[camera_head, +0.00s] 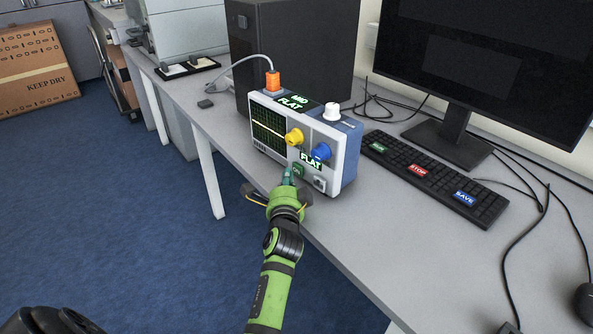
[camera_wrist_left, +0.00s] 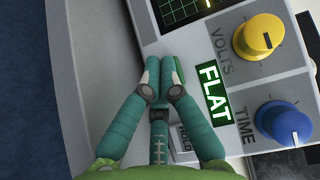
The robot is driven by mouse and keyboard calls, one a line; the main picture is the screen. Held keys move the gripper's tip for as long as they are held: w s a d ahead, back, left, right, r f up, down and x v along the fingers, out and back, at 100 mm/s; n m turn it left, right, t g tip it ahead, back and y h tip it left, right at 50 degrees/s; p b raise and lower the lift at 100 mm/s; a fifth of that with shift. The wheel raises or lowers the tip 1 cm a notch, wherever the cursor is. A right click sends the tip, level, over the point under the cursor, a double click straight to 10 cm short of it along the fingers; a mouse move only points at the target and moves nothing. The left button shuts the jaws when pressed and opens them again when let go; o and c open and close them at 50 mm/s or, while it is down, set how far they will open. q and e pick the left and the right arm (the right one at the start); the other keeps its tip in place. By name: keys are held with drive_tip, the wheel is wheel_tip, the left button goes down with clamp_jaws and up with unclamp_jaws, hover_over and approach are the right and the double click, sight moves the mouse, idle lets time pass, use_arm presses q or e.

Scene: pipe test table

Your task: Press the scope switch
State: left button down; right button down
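The scope (camera_head: 342,139), a white and blue box with a lit screen, stands near the table's front edge. A green round switch (camera_head: 299,170) is low on its front face. My left gripper (camera_head: 288,173) is at this face, right by the switch. In the left wrist view the gripper (camera_wrist_left: 160,68) has its teal fingers together and nothing shows between them. The green edge of the switch (camera_wrist_left: 179,70) shows beside the fingertips, which partly hide it. I cannot tell whether they touch it. My right gripper is not in view.
A yellow knob (camera_head: 294,137) and a blue knob (camera_head: 321,152) stick out near the gripper. An orange plug (camera_head: 272,82) and a white knob (camera_head: 332,112) are on top. A keyboard (camera_head: 434,176) and monitor (camera_head: 480,60) are to the right.

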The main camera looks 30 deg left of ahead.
use_arm(q)
drive_tip(key=shift+w, duration=0.1)
drive_tip(key=shift+w+d, duration=0.1)
drive_tip(key=shift+w, duration=0.25)
drive_tip(key=shift+w+d+b, duration=0.15)
drive_tip(key=shift+w+b, duration=0.2)
drive_tip(key=shift+b, duration=0.05)
idle(0.6)
drive_tip(key=shift+s, duration=0.1)
drive_tip(key=shift+s+a+p, duration=0.25)
drive_tip(key=shift+s+p, duration=0.35)
drive_tip(key=shift+s, duration=0.1)
